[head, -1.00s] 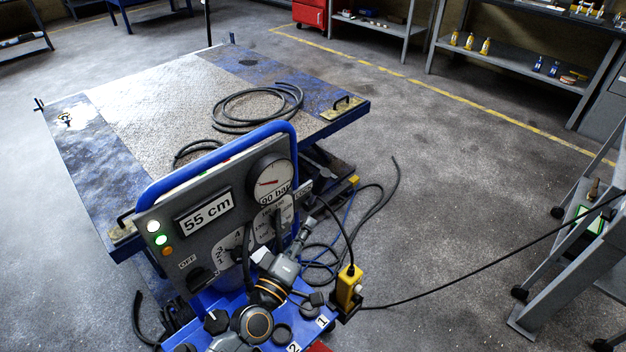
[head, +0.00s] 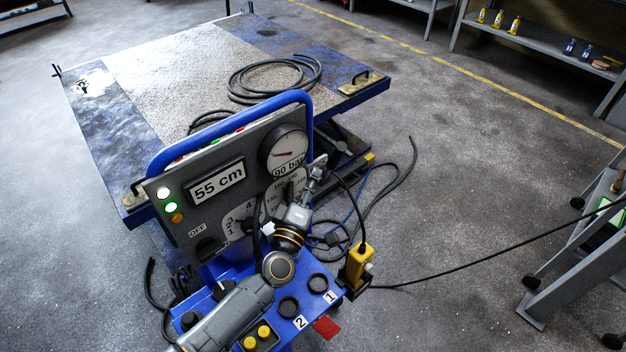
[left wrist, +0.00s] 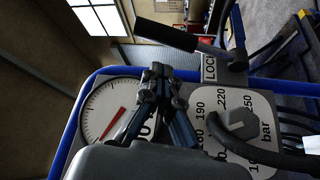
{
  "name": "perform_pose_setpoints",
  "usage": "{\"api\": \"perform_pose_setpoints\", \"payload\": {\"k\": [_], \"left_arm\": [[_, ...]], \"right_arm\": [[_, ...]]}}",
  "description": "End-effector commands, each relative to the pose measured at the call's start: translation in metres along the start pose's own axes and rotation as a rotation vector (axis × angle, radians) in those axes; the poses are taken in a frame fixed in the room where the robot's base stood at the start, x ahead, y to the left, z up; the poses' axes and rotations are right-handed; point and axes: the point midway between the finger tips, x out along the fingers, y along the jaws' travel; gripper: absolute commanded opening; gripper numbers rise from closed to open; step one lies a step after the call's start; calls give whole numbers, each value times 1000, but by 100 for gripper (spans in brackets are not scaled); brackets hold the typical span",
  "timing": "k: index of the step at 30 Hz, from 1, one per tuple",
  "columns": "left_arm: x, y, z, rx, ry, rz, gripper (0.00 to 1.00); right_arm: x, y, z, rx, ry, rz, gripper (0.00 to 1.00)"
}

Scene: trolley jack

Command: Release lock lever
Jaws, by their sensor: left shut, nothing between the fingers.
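The lock lever, a black grip (left wrist: 167,34) on a grey rod, shows in the left wrist view beside the LOCK label (left wrist: 209,68) at the panel's edge. My left gripper (head: 317,174) is shut and empty in front of the panel's right side. In the left wrist view its fingertips (left wrist: 158,74) are together, before the panel and apart in the picture from the lever grip. The control panel (head: 182,222) carries a pressure gauge (head: 288,148). My right gripper is out of view.
A blue rail (head: 220,122) frames the panel. A yellow pendant (head: 356,262) hangs at right. The lift table (head: 185,62) stands behind, with coiled hose (head: 275,80).

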Motion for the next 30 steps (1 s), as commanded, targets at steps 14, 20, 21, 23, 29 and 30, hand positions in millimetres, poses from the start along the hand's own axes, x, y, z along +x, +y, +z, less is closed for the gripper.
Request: {"api": "perform_pose_setpoints", "payload": {"k": [14, 20, 21, 23, 29, 30], "left_arm": [[67, -1, 1, -1, -1, 0, 0], [70, 0, 0, -1, -1, 0, 0], [70, 0, 0, -1, -1, 0, 0], [70, 0, 0, -1, -1, 0, 0], [66, -5, 7, 36, -2, 21, 0], [64, -5, 10, 55, -2, 32, 0]], "right_arm": [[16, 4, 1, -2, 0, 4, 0], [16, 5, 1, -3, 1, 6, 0], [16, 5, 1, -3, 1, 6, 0], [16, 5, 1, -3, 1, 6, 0], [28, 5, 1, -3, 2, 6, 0], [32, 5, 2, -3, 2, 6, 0]]}}
